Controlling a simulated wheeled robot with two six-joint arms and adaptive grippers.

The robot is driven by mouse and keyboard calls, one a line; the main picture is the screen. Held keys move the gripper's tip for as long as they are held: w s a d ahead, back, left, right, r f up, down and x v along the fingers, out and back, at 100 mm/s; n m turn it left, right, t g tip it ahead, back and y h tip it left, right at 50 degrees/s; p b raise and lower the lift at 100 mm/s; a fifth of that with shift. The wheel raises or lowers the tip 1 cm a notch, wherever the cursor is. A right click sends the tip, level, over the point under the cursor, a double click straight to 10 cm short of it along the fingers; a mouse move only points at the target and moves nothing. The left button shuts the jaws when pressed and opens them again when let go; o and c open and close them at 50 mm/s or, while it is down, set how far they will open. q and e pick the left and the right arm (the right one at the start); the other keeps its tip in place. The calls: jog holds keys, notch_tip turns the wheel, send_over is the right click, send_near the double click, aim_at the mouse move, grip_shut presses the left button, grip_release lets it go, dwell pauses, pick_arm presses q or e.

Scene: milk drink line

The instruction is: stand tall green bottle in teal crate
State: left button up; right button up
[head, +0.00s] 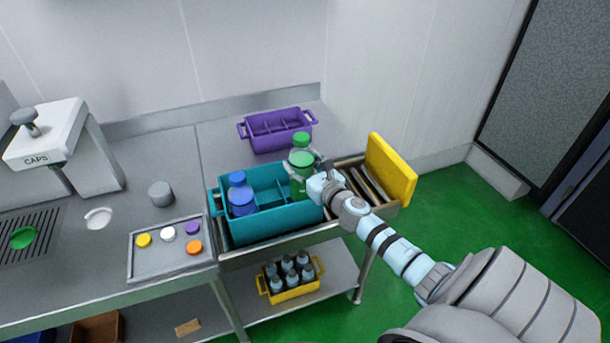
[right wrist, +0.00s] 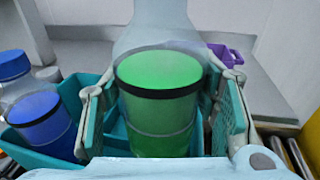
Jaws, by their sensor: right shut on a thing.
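The teal crate (head: 275,223) stands on the roller section at the bench's right end. My right gripper (head: 308,176) is shut on a green-capped bottle (head: 301,160), upright at the crate's right end. In the right wrist view the bottle's green top (right wrist: 160,70) with a dark ring sits between the two fingers, inside the crate's outline. The crate walls hide its base, so I cannot tell whether it touches the crate floor. My left gripper is not in view.
An empty purple divided crate (head: 262,141) sits behind. A yellow panel (head: 393,170) stands upright at the rollers' right end. A tray (head: 170,262) with several coloured caps lies at left. A yellow crate (head: 293,294) of bottles is on the lower shelf.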

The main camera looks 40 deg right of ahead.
jog(key=shift+f+b, duration=2.6)
jog(key=shift+f, duration=0.2)
jog(key=shift+d, duration=0.1)
jog(key=o, duration=1.7)
jog(key=shift+s, duration=0.1)
